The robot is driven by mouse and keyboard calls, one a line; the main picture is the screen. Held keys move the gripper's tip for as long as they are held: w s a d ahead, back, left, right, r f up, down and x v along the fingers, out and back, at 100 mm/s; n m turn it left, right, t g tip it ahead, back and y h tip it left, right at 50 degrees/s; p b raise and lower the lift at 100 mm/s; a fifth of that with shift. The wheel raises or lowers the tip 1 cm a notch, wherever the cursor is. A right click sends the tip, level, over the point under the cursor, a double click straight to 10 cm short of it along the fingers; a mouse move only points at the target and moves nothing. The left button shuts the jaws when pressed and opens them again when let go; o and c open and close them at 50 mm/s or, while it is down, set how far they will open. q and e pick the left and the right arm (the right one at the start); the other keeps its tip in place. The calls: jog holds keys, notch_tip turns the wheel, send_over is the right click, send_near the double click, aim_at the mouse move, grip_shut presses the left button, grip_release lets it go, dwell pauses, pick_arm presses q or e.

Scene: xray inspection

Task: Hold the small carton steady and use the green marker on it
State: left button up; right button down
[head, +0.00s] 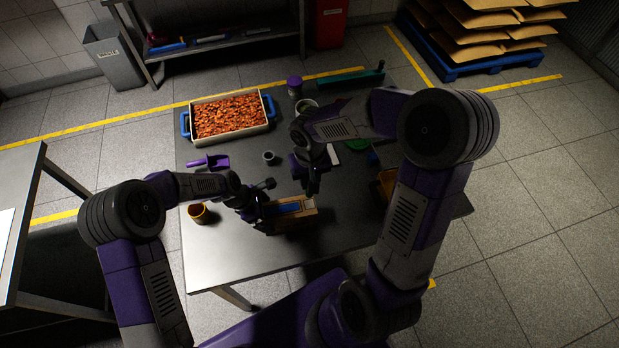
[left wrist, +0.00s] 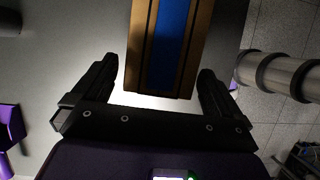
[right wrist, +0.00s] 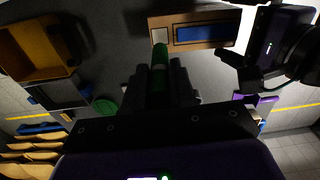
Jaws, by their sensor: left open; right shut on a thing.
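The small carton (head: 278,222) is brown with a blue strip and a pale patch on top, and sits near the front middle of the table. My left gripper (head: 262,208) is at the carton's left end. In the left wrist view the carton (left wrist: 170,50) lies between its open fingers, with gaps on both sides. My right gripper (right wrist: 160,78) is shut on the green marker (right wrist: 160,55). The marker's far end overlaps the pale patch of the carton (right wrist: 218,44) in the right wrist view; I cannot tell if they touch. The marker is hidden in the head view.
A tray of orange pieces (head: 188,107) stands at the back left. An orange bin (right wrist: 35,45) is at the table's right side. The front left table area is clear.

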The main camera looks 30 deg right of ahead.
pick_arm(q)
jog(key=shift+x, duration=1.6)
jog(key=c, duration=1.2)
jog(key=shift+o, duration=0.2)
